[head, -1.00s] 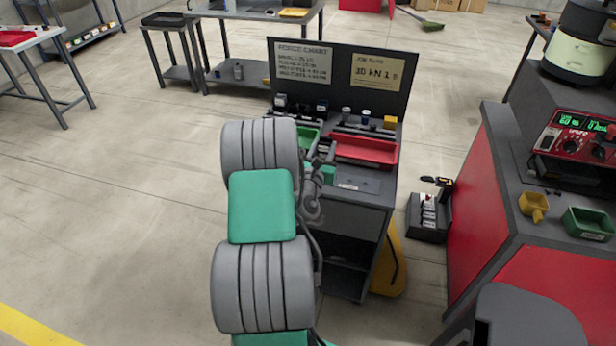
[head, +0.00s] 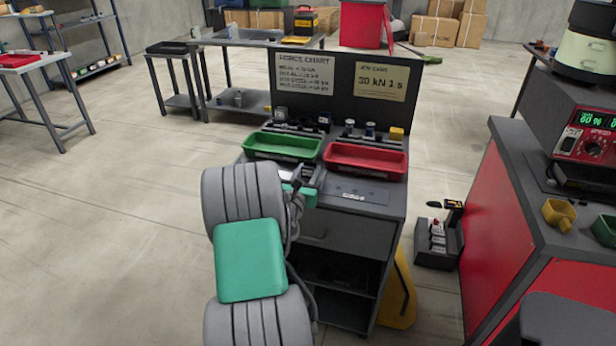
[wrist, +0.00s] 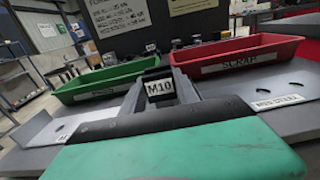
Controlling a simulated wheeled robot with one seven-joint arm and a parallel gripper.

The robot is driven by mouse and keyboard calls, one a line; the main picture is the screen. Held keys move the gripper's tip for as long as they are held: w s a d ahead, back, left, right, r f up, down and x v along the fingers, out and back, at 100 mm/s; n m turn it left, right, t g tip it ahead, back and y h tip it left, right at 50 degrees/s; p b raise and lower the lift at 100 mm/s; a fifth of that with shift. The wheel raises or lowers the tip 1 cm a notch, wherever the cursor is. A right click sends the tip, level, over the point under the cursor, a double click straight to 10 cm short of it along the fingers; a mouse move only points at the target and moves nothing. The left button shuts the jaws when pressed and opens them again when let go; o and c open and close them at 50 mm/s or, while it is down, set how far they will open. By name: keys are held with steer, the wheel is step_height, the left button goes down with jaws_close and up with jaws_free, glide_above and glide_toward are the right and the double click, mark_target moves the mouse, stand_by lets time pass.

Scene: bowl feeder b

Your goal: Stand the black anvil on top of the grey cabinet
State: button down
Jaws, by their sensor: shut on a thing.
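The grey cabinet (head: 345,235) stands ahead in the head view, with a flat grey top, a drawer front and an open shelf below. My gripper (wrist: 158,95) is over the front part of its top, between the two trays. Its fingers are closed around a small dark block labelled M10 (wrist: 159,88), apparently the black anvil. Its lower part is hidden by my gripper, so I cannot tell whether it touches the top. In the head view my arm and wrist hide most of my gripper (head: 312,178).
A green tray (head: 283,146) and a red tray (head: 366,158) labelled SCRAP sit on the cabinet top. Several small parts and an upright chart panel (head: 345,90) stand behind them. A red-sided bench (head: 497,215) is at right.

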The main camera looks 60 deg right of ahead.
steer(key=shift+f, duration=0.1)
steer(key=c, duration=1.2)
jaws_free()
